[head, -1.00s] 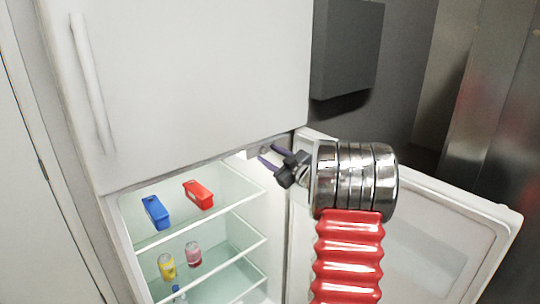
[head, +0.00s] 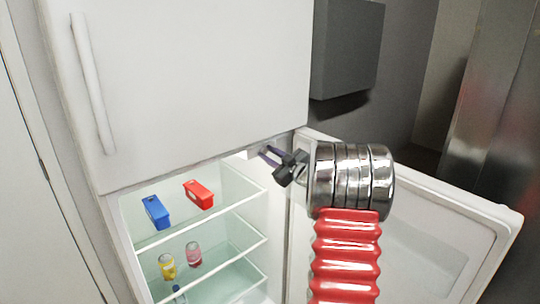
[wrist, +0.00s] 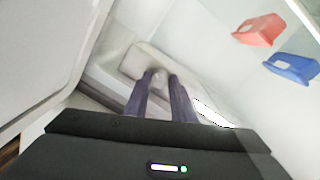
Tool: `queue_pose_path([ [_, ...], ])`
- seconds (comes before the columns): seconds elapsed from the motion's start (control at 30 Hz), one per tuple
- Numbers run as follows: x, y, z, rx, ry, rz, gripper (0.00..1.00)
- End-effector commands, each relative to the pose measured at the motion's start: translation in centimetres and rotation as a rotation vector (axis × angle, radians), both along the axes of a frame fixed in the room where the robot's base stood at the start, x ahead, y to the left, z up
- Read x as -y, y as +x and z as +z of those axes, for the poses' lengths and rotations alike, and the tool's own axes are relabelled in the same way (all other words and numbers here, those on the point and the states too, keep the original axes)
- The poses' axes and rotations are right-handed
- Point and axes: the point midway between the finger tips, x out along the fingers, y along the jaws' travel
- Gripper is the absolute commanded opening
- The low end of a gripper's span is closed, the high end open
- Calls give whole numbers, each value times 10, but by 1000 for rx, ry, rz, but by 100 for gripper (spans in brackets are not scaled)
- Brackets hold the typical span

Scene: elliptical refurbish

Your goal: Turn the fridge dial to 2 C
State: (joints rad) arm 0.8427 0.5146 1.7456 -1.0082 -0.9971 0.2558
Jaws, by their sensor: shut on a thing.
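The white fridge (head: 210,170) stands with its lower compartment open. In the wrist view, a pale panel (wrist: 150,58) sits high on its inside wall. The small fridge dial (wrist: 157,73) on this panel shows between my fingertips, and its markings are too small to read. My gripper (head: 268,153) is at the upper right of the compartment, just under the freezer door. In the wrist view its two purple fingers (wrist: 158,80) are shut on the dial, one on each side. In the head view the dial cannot be made out.
The open fridge door (head: 430,220) stands to the right, behind my arm. A blue bin (head: 156,212) and a red bin (head: 199,194) sit on the top glass shelf. Cans (head: 193,254) and a bottle stand lower. The freezer door (head: 190,80) above is closed.

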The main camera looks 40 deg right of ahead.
Motion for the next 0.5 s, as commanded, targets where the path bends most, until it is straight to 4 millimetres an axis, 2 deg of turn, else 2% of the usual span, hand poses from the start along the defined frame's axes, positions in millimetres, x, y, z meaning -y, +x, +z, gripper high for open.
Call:
queue_pose_path([
  [0.27,-1,0,-1,-3,34,2,0],
  [0.5,-1,0,-1,-5,165,3,0],
])
